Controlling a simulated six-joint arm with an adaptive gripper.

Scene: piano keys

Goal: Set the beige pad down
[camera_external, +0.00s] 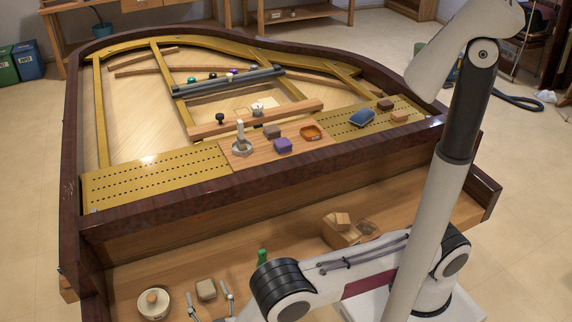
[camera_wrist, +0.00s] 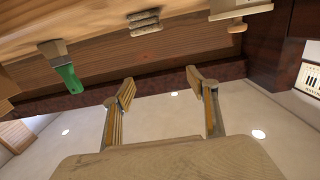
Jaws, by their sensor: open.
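The beige pad (camera_external: 206,289) lies on the wooden ledge at the front of the piano, in the lower left of the external view. In the wrist view the beige pad (camera_wrist: 145,22) shows at the top centre as a small block with ridged sides. My gripper (camera_external: 211,297) is open close to the pad. In the wrist view my gripper (camera_wrist: 165,84) has its two fingers spread wide with nothing between them. The pad is beyond the fingertips and apart from them.
A round container (camera_external: 153,303) stands left of the pad. A green-handled brush (camera_wrist: 62,68) lies on the ledge on the other side, with wooden blocks (camera_external: 343,231) farther right. A dark piano rim (camera_external: 260,177) rises behind. Small blocks sit on the wooden board above.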

